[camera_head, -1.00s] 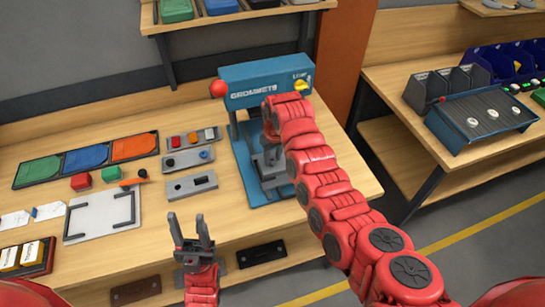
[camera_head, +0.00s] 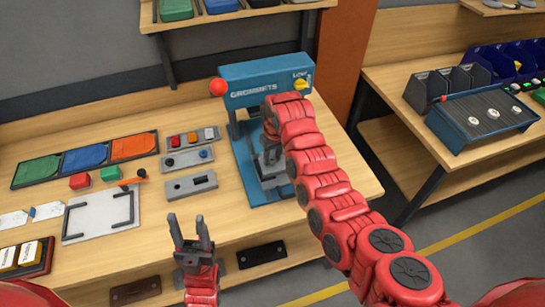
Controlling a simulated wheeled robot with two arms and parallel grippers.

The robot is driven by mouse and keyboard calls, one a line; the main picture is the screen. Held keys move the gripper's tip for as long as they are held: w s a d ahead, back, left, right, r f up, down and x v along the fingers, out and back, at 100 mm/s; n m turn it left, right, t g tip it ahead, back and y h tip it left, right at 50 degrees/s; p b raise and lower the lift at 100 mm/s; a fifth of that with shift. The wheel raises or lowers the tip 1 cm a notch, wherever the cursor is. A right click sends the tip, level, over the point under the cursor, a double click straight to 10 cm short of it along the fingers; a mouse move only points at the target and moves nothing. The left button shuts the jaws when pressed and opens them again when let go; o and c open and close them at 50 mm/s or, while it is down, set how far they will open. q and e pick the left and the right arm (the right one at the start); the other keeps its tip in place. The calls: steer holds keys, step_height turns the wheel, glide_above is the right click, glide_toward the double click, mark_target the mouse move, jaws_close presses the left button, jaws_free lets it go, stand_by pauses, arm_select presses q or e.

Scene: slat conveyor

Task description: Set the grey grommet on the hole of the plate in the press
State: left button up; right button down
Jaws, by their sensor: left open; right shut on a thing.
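The blue press (camera_head: 266,84), marked GROMMETS, stands on the wooden bench with a red ball knob at its left. My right arm reaches into the press from the right. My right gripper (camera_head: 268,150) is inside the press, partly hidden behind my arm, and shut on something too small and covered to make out. The grey grommet and the plate's hole cannot be made out. The press's blue base (camera_head: 262,190) shows below the gripper. My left gripper (camera_head: 189,232) is open and empty, pointing up near the bench's front edge, apart from everything.
Green, blue and orange trays (camera_head: 85,158) lie at the back left. A grey plate with handles (camera_head: 100,214) and small grey control panels (camera_head: 190,186) lie left of the press. A second bench (camera_head: 450,75) with a blue-sided slat conveyor (camera_head: 484,112) stands right.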

steer(key=shift+f+b, duration=0.15)
steer(key=shift+b, duration=0.2)
stand_by(0.4)
steer(key=shift+c, duration=2.2)
jaws_free()
steer(key=shift+r, duration=0.3)
steer(key=r+b, duration=0.1)
steer(key=r, duration=0.1)
steer(key=r+b, duration=0.1)
steer(key=r, duration=0.1)
steer(key=shift+s+d+r+b, duration=0.2)
steer(key=shift+r+b, duration=0.15)
steer(key=shift+r, duration=0.05)
step_height(320, 180, up, 3)
steer(key=p, duration=0.2)
step_height(320, 180, up, 9)
steer(key=b, duration=0.2)
glide_above(274, 161)
steer(key=s, duration=0.2)
steer(key=shift+w+d, duration=0.2)
steer(key=shift+d, duration=0.1)
